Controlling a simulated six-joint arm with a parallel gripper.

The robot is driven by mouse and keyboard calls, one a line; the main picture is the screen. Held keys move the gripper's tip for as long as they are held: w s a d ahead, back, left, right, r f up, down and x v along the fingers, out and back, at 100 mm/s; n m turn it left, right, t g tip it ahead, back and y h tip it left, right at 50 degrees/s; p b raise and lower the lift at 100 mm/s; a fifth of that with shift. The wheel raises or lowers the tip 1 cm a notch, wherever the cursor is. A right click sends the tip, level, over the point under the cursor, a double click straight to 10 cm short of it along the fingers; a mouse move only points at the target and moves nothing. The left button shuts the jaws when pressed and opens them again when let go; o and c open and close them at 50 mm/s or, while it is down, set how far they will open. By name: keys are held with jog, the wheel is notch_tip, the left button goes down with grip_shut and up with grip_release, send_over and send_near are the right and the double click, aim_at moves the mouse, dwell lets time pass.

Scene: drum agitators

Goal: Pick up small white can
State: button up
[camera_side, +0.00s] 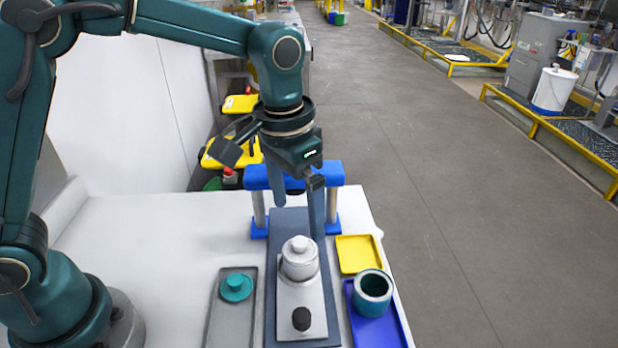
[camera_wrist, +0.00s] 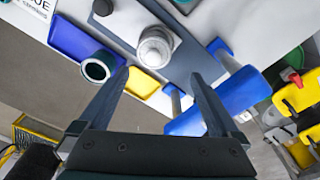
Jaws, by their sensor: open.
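The small white can (camera_side: 299,262), with a round knob on top, stands upright on a light metal plate on the dark base in the side view. In the wrist view the can (camera_wrist: 154,47) shows just beyond the fingertips, roughly between them. My gripper (camera_side: 298,214) is open and empty, pointing down above and behind the can. In the wrist view my gripper (camera_wrist: 159,74) has its two fingers spread wide with nothing between them. The fingers look apart from the can.
A blue frame (camera_side: 294,176) on metal posts stands close behind my gripper. A teal cup (camera_side: 374,286) sits on a blue tray (camera_side: 382,331) at right, near a yellow tray (camera_side: 358,254). A teal knobbed piece (camera_side: 236,285) lies on a grey tray at left. A black knob (camera_side: 301,319) is in front.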

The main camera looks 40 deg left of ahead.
aim_at(299, 241)
jog(key=shift+g, duration=0.5)
jog(key=f, duration=0.4)
jog(key=d+f, duration=0.1)
jog(key=f, duration=0.1)
jog(key=shift+s+f, duration=0.3)
jog(key=shift+s, duration=0.05)
jog(key=shift+f, duration=0.75)
jog(key=c, duration=1.4)
